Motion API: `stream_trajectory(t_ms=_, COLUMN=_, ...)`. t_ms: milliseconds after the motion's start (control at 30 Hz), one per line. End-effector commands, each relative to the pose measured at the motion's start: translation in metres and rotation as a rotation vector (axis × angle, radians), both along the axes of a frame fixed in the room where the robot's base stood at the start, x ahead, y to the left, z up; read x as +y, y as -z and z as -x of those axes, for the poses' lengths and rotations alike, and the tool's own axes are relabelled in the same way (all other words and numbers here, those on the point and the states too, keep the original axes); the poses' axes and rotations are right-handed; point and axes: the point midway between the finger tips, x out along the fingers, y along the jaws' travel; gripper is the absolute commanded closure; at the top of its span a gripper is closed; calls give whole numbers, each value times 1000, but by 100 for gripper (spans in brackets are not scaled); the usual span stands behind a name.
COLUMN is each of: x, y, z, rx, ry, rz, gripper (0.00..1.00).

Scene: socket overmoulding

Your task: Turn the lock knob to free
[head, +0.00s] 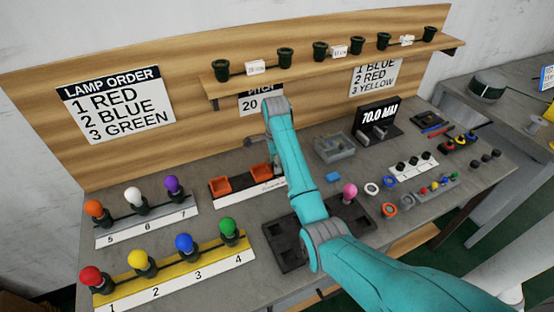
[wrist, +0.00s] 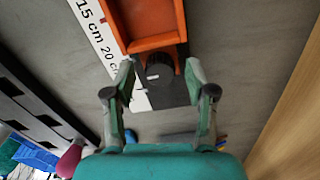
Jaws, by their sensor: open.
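The lock knob (wrist: 159,68) is a round black knob at the near end of an orange tray (wrist: 152,14) in the wrist view. It sits on a dark plate beside a white scale strip (wrist: 98,35) marked 15 cm and 20 cm. My gripper (wrist: 160,80) is open, with one finger on each side of the knob and gaps between. I cannot tell the knob's turn state. In the head view my arm hides the knob and most of the gripper; two orange trays (head: 220,185) show left of the arm.
A black tray (head: 283,252) with a pink-topped piece (head: 349,191) lies in front of the slide. Lamp stands with coloured bulbs (head: 184,243) fill the left. A grey box (head: 334,147) and a display reading 70.0 (head: 379,117) stand to the right. A wooden backboard (head: 200,110) rises behind.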

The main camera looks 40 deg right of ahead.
Motion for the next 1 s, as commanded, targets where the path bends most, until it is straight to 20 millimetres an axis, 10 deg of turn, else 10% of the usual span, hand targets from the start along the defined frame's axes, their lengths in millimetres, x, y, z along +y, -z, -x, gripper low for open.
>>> stream_trajectory(t_ms=267, x=1, y=1, z=0, rx=-1, ry=0, rz=0, gripper=44)
stream_trajectory(t_ms=500, x=0, y=1, z=0, rx=-1, ry=0, rz=0, gripper=99)
stream_trajectory(t_ms=1000, x=0, y=1, z=0, rx=-2, ry=-111, rz=1, gripper=100)
